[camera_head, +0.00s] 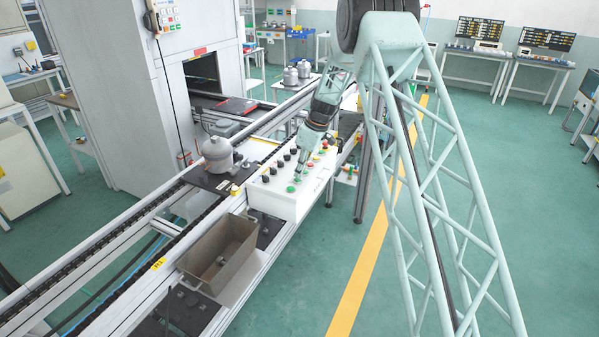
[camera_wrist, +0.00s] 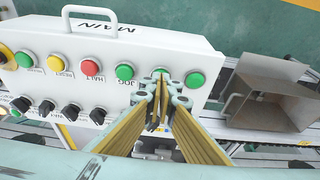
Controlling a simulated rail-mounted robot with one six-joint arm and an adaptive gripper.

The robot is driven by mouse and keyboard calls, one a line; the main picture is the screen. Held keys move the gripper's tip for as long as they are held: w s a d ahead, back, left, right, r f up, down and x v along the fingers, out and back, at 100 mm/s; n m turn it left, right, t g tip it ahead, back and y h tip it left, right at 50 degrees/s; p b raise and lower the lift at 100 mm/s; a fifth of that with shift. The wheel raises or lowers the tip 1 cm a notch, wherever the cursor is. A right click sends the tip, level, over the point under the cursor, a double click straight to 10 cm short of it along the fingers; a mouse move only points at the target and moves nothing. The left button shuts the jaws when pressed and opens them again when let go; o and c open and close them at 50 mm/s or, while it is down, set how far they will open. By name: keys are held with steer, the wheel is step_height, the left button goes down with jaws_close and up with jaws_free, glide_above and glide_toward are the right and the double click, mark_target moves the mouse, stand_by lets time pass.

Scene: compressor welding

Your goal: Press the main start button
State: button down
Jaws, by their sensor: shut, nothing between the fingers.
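The white control box (camera_head: 272,202) carries a row of coloured buttons and a row of black knobs. In the wrist view its panel (camera_wrist: 215,58) has a handle and the word MAIN, seen upside down. Red (camera_wrist: 90,68) and yellow (camera_wrist: 56,63) buttons sit left of a green button (camera_wrist: 125,71). Another green button (camera_wrist: 160,72) is partly hidden behind my gripper (camera_wrist: 158,88), and a further green one (camera_wrist: 195,80) is to its right. Labels near the fingertips are hidden. My gripper (camera_head: 301,172) is shut and empty, over the button row; contact cannot be told.
An open metal bin (camera_head: 222,258) stands beside the box, and it also shows in the wrist view (camera_wrist: 268,108). A grey compressor (camera_head: 217,155) sits on the conveyor behind. A white cabinet (camera_head: 115,80) stands at left. The floor at right is clear.

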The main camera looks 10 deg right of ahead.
steer(key=shift+f, duration=0.2)
steer(key=shift+f+b, duration=0.6)
steer(key=shift+b, duration=0.25)
steer(key=shift+s+f, duration=0.15)
steer(key=shift+f, duration=0.05)
steer(key=shift+s+f, duration=0.1)
steer(key=shift+f, duration=0.1)
steer(key=shift+r, duration=0.6)
steer(key=w+a+v, duration=0.1)
steer(key=v, duration=1.2)
steer(key=shift+r, duration=0.6)
steer(key=shift+w+d, duration=0.1)
steer(key=shift+d, duration=0.05)
